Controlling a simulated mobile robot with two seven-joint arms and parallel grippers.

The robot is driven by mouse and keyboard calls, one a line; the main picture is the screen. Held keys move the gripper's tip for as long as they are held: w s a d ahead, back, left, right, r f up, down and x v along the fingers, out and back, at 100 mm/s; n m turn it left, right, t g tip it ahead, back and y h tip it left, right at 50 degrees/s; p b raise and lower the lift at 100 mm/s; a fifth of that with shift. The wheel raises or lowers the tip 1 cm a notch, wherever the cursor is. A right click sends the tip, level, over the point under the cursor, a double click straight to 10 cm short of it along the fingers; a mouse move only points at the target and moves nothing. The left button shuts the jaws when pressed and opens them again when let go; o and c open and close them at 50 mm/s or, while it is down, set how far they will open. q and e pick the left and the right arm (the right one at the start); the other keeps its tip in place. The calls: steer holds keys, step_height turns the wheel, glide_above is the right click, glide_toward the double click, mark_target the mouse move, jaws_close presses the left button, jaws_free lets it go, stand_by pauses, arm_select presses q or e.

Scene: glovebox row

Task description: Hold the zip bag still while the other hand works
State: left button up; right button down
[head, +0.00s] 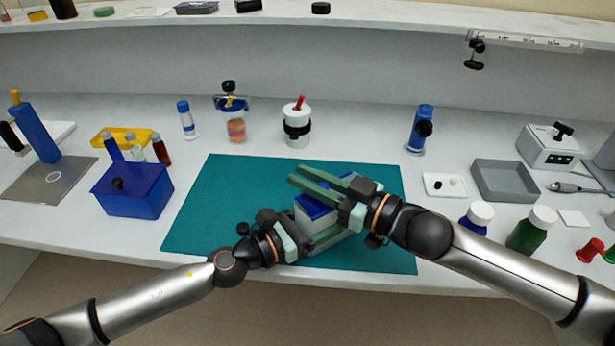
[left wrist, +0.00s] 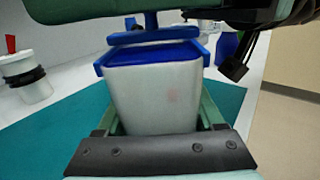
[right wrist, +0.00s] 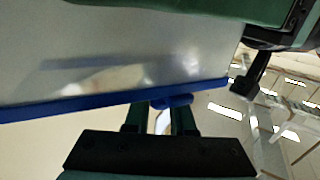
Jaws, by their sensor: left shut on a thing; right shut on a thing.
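The zip bag (head: 309,217) looks like a pale, box-like body with a blue top band, above the teal mat. In the left wrist view its pale body (left wrist: 155,95) stands between the fingers of my left gripper (head: 328,232), which is shut on it. My right gripper (head: 300,177) reaches across the top of the bag from the right. In the right wrist view its fingers are shut on the small blue tab (right wrist: 172,101) at the bag's blue edge. The right gripper hides part of the bag's top in the head view.
The teal mat (head: 215,215) is otherwise clear. A blue box (head: 132,190) stands to its left, a white jar (head: 297,138) behind it. A grey tray (head: 505,182) and capped bottles, one blue (head: 477,217) and one green (head: 531,230), stand to the right.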

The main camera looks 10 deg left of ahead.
mark_target(345, 177)
steer(key=w+d, duration=0.5)
steer(key=d, duration=0.1)
steer(key=shift+w+d, duration=0.2)
steer(key=shift+d, duration=0.1)
steer(key=c, duration=0.8)
jaws_free()
steer(key=shift+o, duration=0.2)
steer(key=shift+s, duration=0.1)
arm_select(q)
steer(key=shift+f, duration=0.1)
arm_select(e)
steer(key=v, duration=1.2)
arm_select(q)
steer(key=o, duration=1.4)
